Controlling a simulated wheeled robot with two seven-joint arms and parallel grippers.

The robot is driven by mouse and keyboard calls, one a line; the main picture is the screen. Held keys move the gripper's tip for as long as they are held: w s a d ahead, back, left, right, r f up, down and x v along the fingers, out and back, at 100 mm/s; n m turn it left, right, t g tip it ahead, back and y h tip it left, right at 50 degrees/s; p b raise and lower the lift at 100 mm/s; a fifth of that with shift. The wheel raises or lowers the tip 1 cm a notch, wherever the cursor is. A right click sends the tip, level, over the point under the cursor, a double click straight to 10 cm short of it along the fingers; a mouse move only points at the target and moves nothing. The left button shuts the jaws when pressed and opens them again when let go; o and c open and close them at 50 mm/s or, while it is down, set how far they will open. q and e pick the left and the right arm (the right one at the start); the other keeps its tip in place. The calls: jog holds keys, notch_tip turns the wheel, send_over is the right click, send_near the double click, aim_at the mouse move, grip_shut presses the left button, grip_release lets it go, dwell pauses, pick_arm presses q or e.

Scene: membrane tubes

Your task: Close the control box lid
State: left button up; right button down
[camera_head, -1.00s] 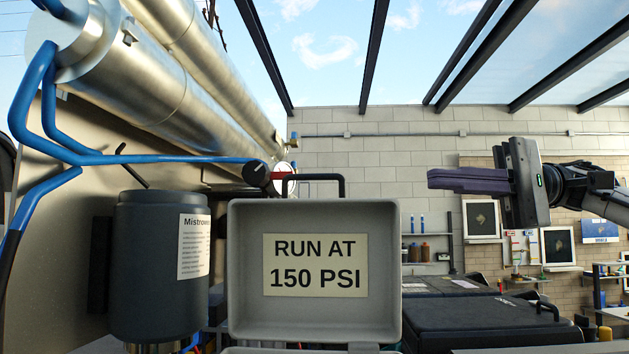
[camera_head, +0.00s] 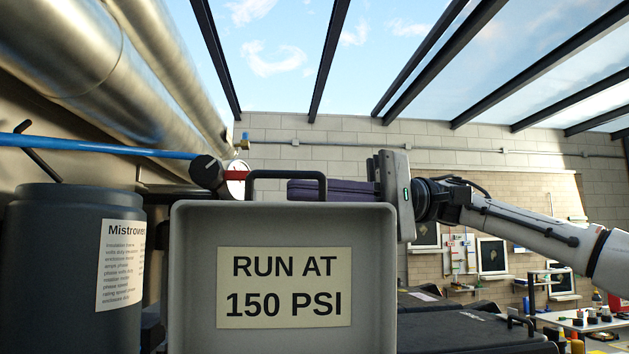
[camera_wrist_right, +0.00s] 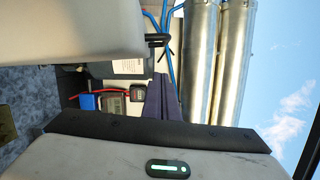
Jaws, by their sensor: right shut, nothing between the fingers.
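The control box lid (camera_head: 184,280) stands upright and open in the head view. Its pale inner face carries a label (camera_head: 285,287) reading "RUN AT 150 PSI". A black handle (camera_head: 287,174) rises from its top edge. My right gripper (camera_head: 300,190) is shut and empty, with its purple-grey fingers pointing left behind the lid's top edge and handle; their lower part is hidden. In the right wrist view the fingers (camera_wrist_right: 163,103) show beside the lid (camera_wrist_right: 70,28); I cannot tell whether they touch it. The box body is out of the head view. My left gripper is not in view.
A dark cylinder (camera_head: 70,265) with a printed label stands left of the lid. A blue pipe (camera_head: 100,146) and a gauge (camera_head: 237,172) lie behind, under large metal tubes (camera_head: 150,60). A dark case (camera_head: 470,332) sits at the right. Space above the lid is open.

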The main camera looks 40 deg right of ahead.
aim_at(315, 231)
jog(key=s, duration=0.1)
jog(key=s+a, duration=0.2)
jog(key=shift+s+a+r, duration=0.1)
jog(key=shift+s+r, duration=0.1)
jog(key=shift+r, duration=0.1)
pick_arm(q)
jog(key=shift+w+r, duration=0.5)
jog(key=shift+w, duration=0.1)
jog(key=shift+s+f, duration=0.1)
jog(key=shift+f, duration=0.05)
pick_arm(e)
jog(key=shift+s, duration=0.1)
